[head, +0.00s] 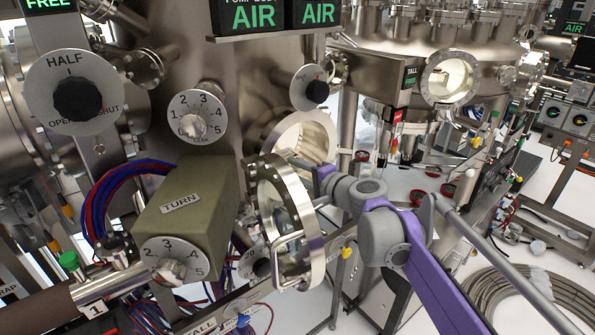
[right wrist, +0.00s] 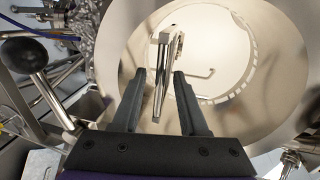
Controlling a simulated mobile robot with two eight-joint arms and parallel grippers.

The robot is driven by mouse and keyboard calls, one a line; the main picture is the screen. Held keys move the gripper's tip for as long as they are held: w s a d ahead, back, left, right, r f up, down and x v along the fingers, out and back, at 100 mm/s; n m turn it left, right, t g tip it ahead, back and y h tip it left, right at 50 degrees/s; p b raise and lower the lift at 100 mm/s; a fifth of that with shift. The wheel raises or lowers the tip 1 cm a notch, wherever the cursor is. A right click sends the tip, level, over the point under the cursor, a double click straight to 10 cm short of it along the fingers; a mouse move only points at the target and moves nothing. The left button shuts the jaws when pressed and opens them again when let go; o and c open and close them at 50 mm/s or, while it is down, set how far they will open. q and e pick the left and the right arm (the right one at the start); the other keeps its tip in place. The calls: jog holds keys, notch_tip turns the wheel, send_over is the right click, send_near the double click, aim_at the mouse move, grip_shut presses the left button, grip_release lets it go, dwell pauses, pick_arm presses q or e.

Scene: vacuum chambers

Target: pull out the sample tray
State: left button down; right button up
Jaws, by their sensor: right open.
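In the right wrist view my right gripper (right wrist: 160,73) is open, its dark fingers at the mouth of a round metal port (right wrist: 265,110). A narrow metal bar (right wrist: 164,60) shows between the fingers, with gaps on both sides. It may be the sample tray's handle; I cannot tell, and no tray surface is clear. A thin bent rod (right wrist: 200,77) shows deeper inside. In the head view my purple right arm reaches to the open port (head: 312,130), behind the round glass door (head: 287,215), which stands open. The right fingers are mostly hidden there. My left gripper is not in view.
The open door with its looped handle stands close to my right arm. An olive TURN box (head: 190,210) and numbered dials (head: 197,118) are on the left. A black ball knob (right wrist: 28,55) on a rod is left of the fingers in the wrist view.

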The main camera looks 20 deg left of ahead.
grip_shut()
dwell(1.4)
